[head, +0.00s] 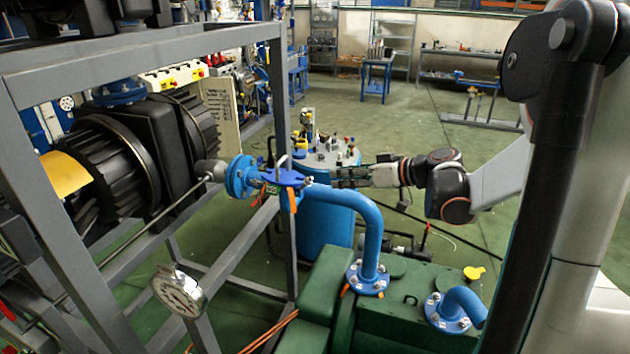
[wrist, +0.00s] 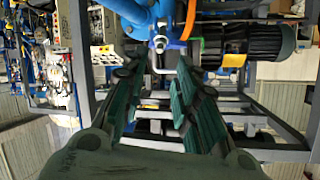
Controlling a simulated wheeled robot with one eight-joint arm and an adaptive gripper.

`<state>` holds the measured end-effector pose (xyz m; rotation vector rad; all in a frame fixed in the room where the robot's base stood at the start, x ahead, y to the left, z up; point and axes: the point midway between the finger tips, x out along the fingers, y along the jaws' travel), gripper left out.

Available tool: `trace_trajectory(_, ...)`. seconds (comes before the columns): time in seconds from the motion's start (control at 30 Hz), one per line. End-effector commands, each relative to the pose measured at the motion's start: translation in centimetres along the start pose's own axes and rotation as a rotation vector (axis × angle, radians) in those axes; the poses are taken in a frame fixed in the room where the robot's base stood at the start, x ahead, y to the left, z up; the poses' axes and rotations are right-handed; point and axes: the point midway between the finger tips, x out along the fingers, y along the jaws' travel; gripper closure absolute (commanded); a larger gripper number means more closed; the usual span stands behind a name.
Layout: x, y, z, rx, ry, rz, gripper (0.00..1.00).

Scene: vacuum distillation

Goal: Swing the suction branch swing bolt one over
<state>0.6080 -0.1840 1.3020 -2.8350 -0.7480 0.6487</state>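The blue suction branch (head: 345,199) runs from a flanged joint (head: 282,178) on the frame's right side, bends, and drops to the green pump. A small silver swing bolt (head: 309,181) shows at the right edge of the joint. In the wrist view, a silver bolt end (wrist: 160,44) shows below the blue flange, near the top centre, beyond my fingertips. My gripper (head: 335,178) points left toward the joint, close to the bolt. In the wrist view its two fingers (wrist: 156,75) are apart with nothing held between them. Whether a fingertip touches the bolt is unclear.
A grey steel frame (head: 80,72) surrounds the dark finned machine at left. A round gauge (head: 180,291) hangs low on it. A blue drum (head: 324,222) stands behind the joint. The green pump (head: 430,306) is in front. Open floor lies at the back right.

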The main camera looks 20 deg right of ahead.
Motion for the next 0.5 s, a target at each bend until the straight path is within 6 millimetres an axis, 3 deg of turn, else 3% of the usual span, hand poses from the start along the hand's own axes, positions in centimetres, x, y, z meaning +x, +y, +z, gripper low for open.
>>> trace_trajectory(0.2,4.5,0.0,0.1,-0.002,-0.001,-0.003,0.72)
trace_trajectory(0.5,8.4,0.0,0.0,-0.001,0.000,-0.001,0.72)
